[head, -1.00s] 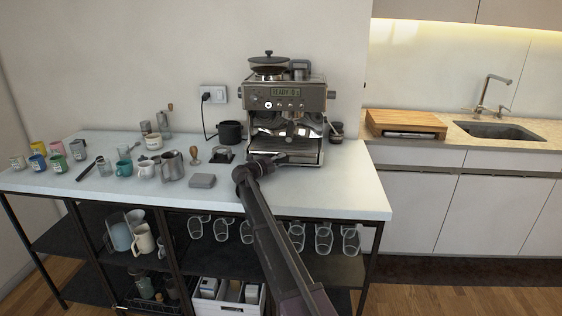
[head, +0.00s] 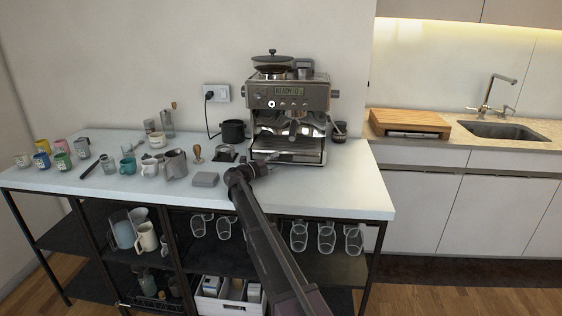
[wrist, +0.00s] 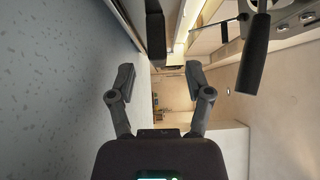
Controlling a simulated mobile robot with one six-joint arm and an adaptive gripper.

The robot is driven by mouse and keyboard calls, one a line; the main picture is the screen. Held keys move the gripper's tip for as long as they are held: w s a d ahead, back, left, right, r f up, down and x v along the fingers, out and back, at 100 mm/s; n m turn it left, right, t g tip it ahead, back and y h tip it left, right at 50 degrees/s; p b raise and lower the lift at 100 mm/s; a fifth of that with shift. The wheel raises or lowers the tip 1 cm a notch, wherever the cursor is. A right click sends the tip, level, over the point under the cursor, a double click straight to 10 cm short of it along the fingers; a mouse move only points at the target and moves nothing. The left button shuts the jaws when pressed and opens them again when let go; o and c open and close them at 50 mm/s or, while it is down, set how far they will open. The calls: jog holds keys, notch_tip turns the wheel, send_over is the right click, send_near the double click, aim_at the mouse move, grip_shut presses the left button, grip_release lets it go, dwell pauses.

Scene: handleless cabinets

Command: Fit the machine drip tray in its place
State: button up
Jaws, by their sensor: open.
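The coffee machine (head: 290,105) stands upright at the back of the white worktop, its display lit. The drip tray (head: 287,156) shows as a low metallic slab at the machine's base. It appears to be in the base, but I cannot tell whether it is fully seated. My gripper (head: 268,166) is just in front of the machine's lower left. In the wrist view my gripper (wrist: 158,82) has its two fingers spread with nothing between them. A dark edge ahead of the fingers there may be the tray or machine base. A dark handle (wrist: 253,55) hangs at upper right.
A grey box (head: 205,179), a tamper (head: 197,153) and a black cup (head: 233,131) stand left of the machine. Several mugs (head: 128,166) fill the worktop's left. The worktop (head: 345,188) is clear at front right.

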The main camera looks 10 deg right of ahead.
jog(key=shift+v, duration=1.45)
